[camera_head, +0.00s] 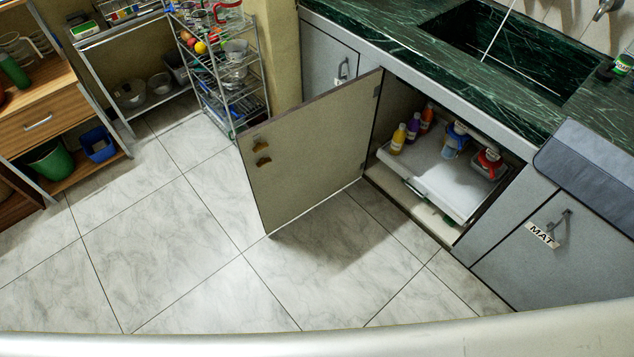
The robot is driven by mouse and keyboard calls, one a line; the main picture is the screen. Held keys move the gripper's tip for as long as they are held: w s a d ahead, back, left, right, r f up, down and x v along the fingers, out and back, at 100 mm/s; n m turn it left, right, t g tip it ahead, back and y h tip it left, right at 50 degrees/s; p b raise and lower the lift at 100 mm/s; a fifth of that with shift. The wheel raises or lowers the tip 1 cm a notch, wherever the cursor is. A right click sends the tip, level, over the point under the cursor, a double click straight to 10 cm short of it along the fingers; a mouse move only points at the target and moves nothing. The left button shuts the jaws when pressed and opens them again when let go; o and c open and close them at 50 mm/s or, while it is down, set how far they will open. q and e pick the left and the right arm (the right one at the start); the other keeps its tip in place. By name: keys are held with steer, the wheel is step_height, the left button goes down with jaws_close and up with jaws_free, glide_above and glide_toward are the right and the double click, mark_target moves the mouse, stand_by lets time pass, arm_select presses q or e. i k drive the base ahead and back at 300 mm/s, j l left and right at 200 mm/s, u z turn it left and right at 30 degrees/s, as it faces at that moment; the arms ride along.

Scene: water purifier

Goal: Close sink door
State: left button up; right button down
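The sink door (310,155) is a grey-beige cabinet panel. It stands wide open, swung out from its hinged left side over the floor, with its inner face showing. The sink cabinet (410,95) behind it is open to view. Inside is a white pull-out tray (436,178) with several coloured bottles and two small containers on it. The dark green marble sink (510,50) is above, in the countertop. Neither of my grippers is in view.
A closed grey door with a "MAT" tag (541,236) is at the right, and a closed grey cabinet door (328,58) at the left. A wire rack (228,75) and wooden shelves (40,122) stand further left. The tiled floor (190,250) in front is clear.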

mark_target(318, 147)
steer(key=k+z, duration=0.25)
steer(key=z, duration=0.15)
steer(key=k+l+z, duration=0.1)
steer(key=k+z, duration=0.25)
steer(key=k+l+z, duration=0.1)
steer(key=z, duration=0.3)
steer(key=i+j+z, duration=0.1)
steer(key=j+z, duration=0.45)
steer(key=z, duration=0.25)
steer(key=j+z, duration=0.65)
steer(key=z, duration=0.15)
steer(key=k+j, duration=0.15)
steer(key=j, duration=0.4)
steer(key=k+j, duration=0.15)
steer(key=j, duration=0.4)
steer(key=k+j, duration=0.1)
steer(key=j, duration=0.5)
steer(key=k+j, duration=0.15)
steer(key=j, duration=0.4)
steer(key=k+j, duration=0.15)
steer(key=j, duration=0.4)
steer(key=k+j, duration=0.15)
steer(key=j, duration=0.4)
steer(key=k+j, duration=0.15)
steer(key=j, duration=0.4)
steer(key=k+j, duration=0.15)
steer(key=j, duration=0.45)
